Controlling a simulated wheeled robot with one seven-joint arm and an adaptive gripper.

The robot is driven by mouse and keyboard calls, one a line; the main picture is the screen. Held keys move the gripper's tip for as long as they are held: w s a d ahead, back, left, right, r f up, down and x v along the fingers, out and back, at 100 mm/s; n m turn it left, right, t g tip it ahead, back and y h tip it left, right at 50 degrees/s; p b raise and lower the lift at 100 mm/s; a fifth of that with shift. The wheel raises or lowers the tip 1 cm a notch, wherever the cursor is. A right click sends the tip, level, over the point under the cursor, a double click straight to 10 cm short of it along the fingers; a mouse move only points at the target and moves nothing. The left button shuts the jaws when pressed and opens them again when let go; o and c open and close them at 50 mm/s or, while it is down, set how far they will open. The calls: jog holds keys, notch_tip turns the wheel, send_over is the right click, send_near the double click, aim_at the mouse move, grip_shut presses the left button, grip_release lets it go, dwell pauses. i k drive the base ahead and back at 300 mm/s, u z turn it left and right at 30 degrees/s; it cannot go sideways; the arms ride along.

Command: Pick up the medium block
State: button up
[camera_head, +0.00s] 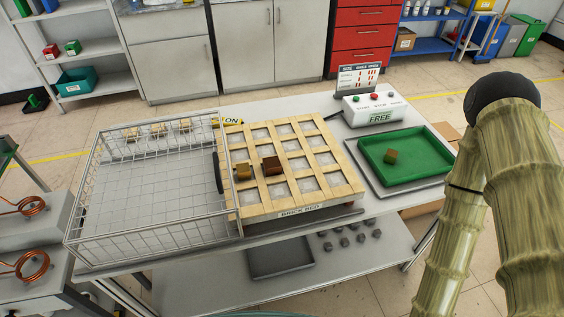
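A gold-brown block (243,171) and a darker brown block (272,165) lie close together on the wooden grid of the brick bed (318,209), at its left side. A small brown-green block (390,156) sits in the green tray (415,173) at the right of the table. The frame does not make clear which one is the medium block. My arm rises at the right edge of the picture, but its gripper is not in view.
A wire basket (150,246) stands on the table's left, with several pale blocks (158,130) seen along its far side. A control box (376,108) with buttons and a sign stands at the back right. Grey pieces (344,242) lie on the lower shelf.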

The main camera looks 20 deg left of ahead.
aim_at(243, 170)
jog(key=u, duration=2.35)
jog(key=k, duration=0.65)
jog(key=z, duration=0.8)
